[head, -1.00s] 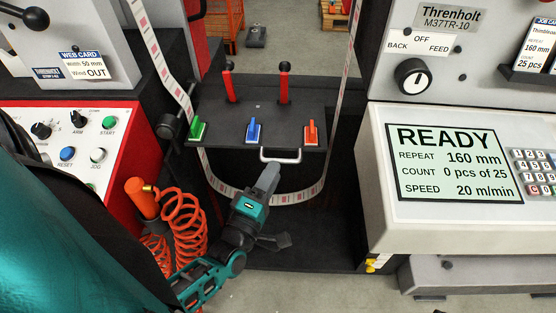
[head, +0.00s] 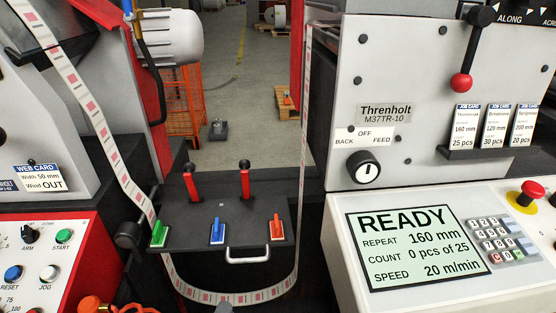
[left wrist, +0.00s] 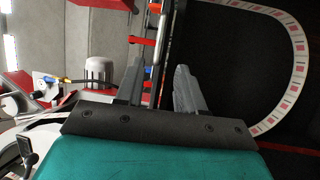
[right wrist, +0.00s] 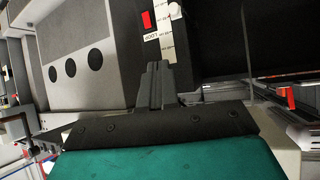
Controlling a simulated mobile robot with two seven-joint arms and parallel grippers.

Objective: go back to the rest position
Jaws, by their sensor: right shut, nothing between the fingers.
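My right gripper (right wrist: 155,80) is outside the head view. In the right wrist view its fingers are together and empty, in front of a grey machine housing (right wrist: 75,62).
The black panel (head: 190,237) carries green, blue and orange levers and a white handle (head: 248,257). The label web (head: 95,120) hangs in a loop under it. The Threnholt cabinet (head: 400,75) with its READY screen (head: 418,247) stands right, the red-edged control panel (head: 40,262) left.

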